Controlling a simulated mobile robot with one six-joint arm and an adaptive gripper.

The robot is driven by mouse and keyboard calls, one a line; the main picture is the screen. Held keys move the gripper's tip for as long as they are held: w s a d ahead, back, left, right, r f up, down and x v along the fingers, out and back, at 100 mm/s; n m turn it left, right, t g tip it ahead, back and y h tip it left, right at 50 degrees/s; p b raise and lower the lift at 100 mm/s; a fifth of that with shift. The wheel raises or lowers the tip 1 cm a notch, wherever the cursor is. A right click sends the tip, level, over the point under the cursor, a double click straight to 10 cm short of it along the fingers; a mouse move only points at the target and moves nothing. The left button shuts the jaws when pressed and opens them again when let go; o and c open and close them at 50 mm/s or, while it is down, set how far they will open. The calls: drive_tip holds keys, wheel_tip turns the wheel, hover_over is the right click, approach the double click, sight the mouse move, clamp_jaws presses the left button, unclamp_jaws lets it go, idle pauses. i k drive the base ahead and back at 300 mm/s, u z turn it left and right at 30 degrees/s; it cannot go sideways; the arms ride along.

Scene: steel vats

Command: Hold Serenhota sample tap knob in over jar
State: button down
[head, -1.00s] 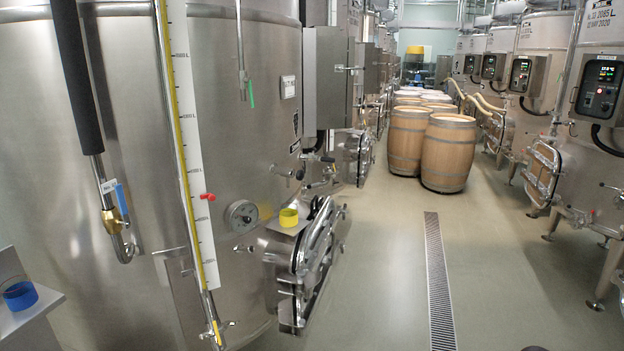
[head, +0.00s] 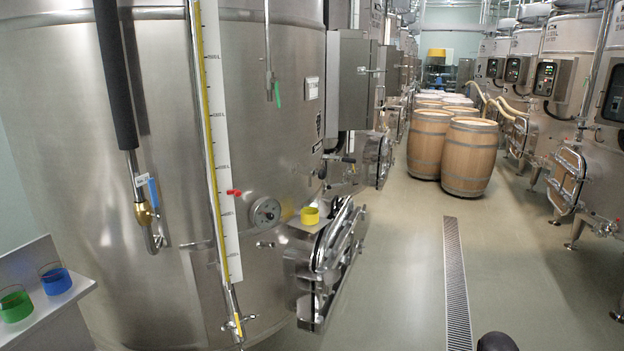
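A large steel vat (head: 165,110) fills the left. A small red tap or knob (head: 233,192) sticks out beside its white level scale (head: 215,130). A round dial-like fitting (head: 265,212) and a small metal tap (head: 264,244) sit right of the scale. A yellow jar (head: 310,217) stands on a small ledge by the vat's hatch. A blue jar (head: 56,282) and a green jar (head: 15,305) stand on a shelf at the lower left. I cannot read the name Serenhota anywhere. My gripper is not in view.
An open hatch door (head: 338,255) juts from the vat toward the aisle. A floor drain (head: 456,285) runs along clear floor. Wooden barrels (head: 468,158) stand farther back, and more vats line the right. A dark rounded shape (head: 497,342) shows at the bottom edge.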

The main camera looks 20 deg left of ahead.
sight(322, 174)
drive_tip(key=u, duration=4.4)
drive_tip(key=i, duration=0.1)
drive_tip(key=z, duration=2.85)
drive_tip(key=i, duration=1)
drive_tip(key=u, duration=0.1)
